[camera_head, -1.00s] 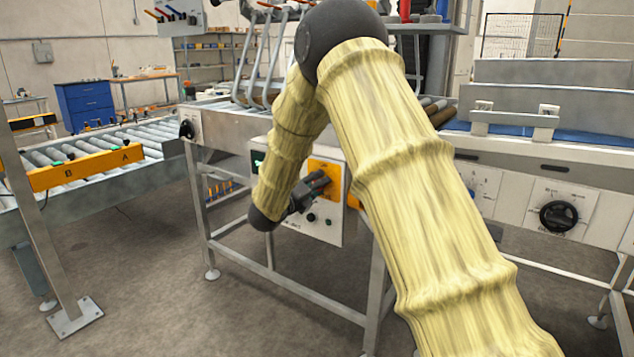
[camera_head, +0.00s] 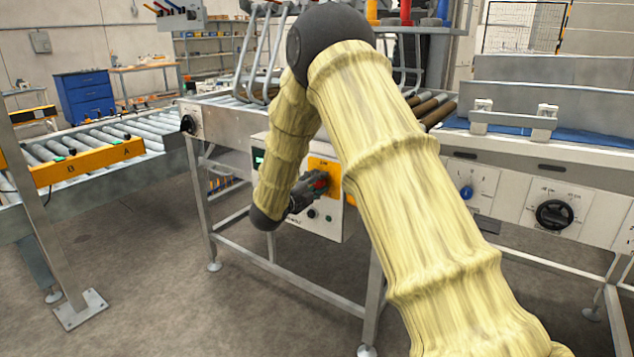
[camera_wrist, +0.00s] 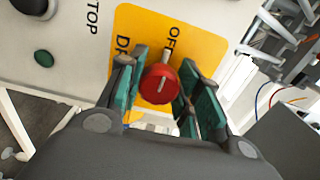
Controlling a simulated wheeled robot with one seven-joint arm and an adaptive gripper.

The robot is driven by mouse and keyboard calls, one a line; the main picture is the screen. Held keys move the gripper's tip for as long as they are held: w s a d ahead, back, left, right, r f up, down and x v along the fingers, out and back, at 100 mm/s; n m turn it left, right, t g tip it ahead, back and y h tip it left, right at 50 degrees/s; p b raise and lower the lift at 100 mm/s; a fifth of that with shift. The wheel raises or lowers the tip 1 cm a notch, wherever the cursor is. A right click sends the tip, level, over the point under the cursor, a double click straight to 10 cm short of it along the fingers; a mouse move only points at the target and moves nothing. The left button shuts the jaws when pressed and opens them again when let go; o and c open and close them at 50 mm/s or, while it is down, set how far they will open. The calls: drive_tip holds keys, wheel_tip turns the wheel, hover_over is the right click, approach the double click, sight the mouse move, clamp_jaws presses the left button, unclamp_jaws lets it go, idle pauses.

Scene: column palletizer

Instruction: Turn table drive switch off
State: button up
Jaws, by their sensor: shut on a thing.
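The red round switch knob (camera_wrist: 160,84) sits on a yellow plate (camera_wrist: 197,42) on a white control panel. A pale line on the knob points roughly toward a partly hidden word starting "OF". Another word, starting "DR", is mostly hidden by a finger. My gripper (camera_wrist: 164,62) is shut on the knob, with one green-padded finger on each side of it. In the head view, my gripper (camera_head: 320,184) reaches the yellow plate (camera_head: 326,165) from the left, and a bit of red shows at its fingertips.
Green and dark push buttons (camera_head: 312,213) sit below the plate. A black rotary switch (camera_head: 555,214) and a blue-knobbed switch (camera_head: 466,192) are on panels to the right. A roller conveyor (camera_head: 110,135) stands left. My forearm hides part of the machine's middle.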

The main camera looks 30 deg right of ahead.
idle(0.3)
drive_tip(key=o, duration=1)
drive_tip(key=shift+a, duration=0.1)
drive_tip(key=shift+o, duration=0.2)
drive_tip(key=v, duration=1.2)
drive_tip(key=shift+f, duration=0.1)
